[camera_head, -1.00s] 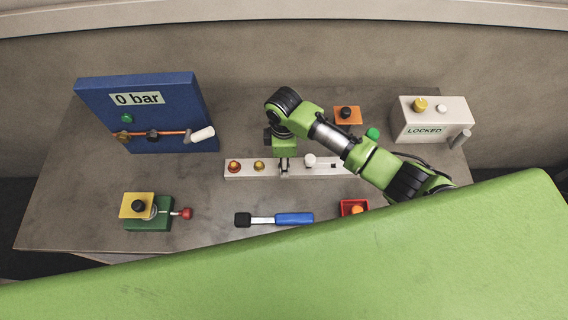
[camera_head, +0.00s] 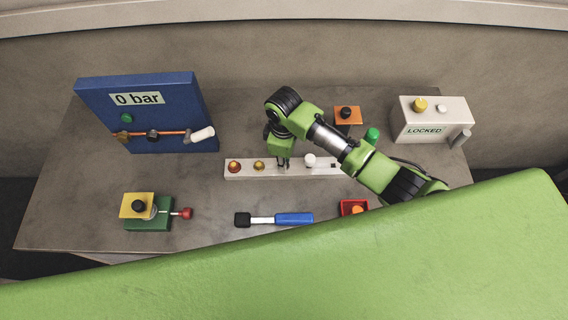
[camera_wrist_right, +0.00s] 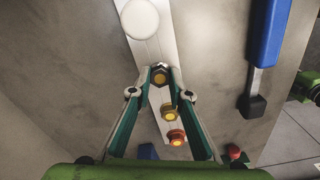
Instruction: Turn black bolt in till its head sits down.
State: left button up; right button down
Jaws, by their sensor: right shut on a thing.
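In the head view my right gripper (camera_head: 283,163) is over the middle of the strip (camera_head: 292,173) and hides the bolt. The view from above does not show whether there is a gap under the head. My left gripper is in neither view.
A yellow bolt (camera_wrist_right: 169,114) and an orange-red one (camera_wrist_right: 176,137) are on the strip on one side, a white knob (camera_wrist_right: 140,18) on the other. A blue-handled tool (camera_head: 293,219) lies in front. A blue panel (camera_head: 165,90) stands at the back left.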

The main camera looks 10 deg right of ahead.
jog(key=m, duration=0.6)
jog(key=shift+m, duration=0.3)
jog(key=m, duration=0.6)
jog(key=shift+s+a+f+m, duration=0.1)
jog(key=shift+m, duration=0.2)
jog(key=m, duration=0.3)
jog(key=shift+m, duration=0.3)
jog(key=m, duration=0.4)
jog(key=shift+m, duration=0.4)
